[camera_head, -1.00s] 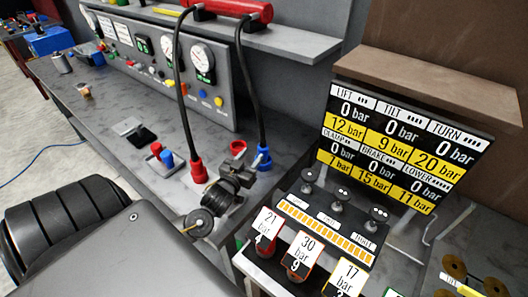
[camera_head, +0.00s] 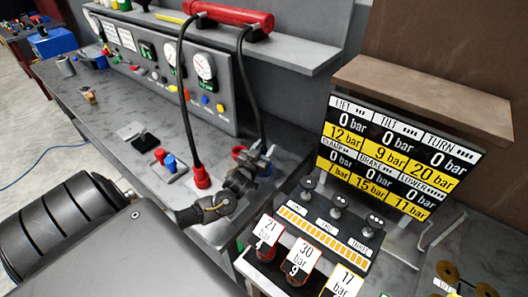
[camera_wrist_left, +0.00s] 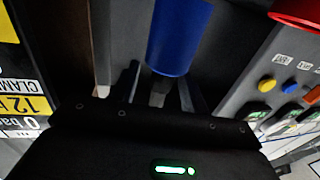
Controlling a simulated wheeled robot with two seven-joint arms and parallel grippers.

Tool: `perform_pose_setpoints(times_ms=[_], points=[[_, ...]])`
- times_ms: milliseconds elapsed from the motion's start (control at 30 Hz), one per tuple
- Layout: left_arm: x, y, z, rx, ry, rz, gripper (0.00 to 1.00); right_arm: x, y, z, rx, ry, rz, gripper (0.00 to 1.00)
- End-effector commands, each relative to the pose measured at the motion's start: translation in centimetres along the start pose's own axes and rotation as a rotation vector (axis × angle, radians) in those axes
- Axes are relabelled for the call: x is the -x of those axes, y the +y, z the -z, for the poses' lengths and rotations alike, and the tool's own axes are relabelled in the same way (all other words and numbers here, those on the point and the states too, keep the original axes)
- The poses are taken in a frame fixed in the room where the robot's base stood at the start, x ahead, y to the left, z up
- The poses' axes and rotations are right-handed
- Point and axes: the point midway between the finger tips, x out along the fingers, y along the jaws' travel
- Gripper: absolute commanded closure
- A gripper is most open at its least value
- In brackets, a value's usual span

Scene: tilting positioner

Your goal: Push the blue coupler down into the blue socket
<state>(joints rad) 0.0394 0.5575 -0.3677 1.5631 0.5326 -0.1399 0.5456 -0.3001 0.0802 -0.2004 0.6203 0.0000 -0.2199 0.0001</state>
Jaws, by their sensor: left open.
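The blue coupler (camera_wrist_left: 180,38) fills the upper middle of the left wrist view, just ahead of my left fingers. In the head view only a little of its blue shows behind my left gripper (camera_head: 264,158), at the lower end of the right black hose (camera_head: 250,85). My left gripper is open, its fingertips close to the coupler; I cannot tell whether they touch it. The blue socket is hidden or cannot be made out, so how the coupler sits in it cannot be told. My right gripper is not in view.
A red coupler (camera_head: 202,178) on another black hose stands left of my left gripper. A small plate with a red and a blue knob (camera_head: 170,163) lies nearby. The pressure display (camera_head: 395,155) and lever block (camera_head: 325,222) stand to the right.

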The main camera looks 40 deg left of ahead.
Motion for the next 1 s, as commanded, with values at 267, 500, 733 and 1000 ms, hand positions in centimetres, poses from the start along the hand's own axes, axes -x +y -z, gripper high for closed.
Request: perform_pose_setpoints(times_ms=[267,500,733,1000], points=[[0.02,-0.01,-0.08,0.0,-0.001,0.0,0.67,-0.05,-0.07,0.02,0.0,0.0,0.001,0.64],[0.03,-0.02,-0.08,-0.001,-0.001,0.0,0.98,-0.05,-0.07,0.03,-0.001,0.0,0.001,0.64],[0.01,-0.04,0.03,-0.001,0.001,0.001,1.0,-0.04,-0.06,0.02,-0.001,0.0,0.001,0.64],[0.0,-0.05,0.18,0.0,0.002,0.001,1.0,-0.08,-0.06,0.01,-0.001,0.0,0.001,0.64]])
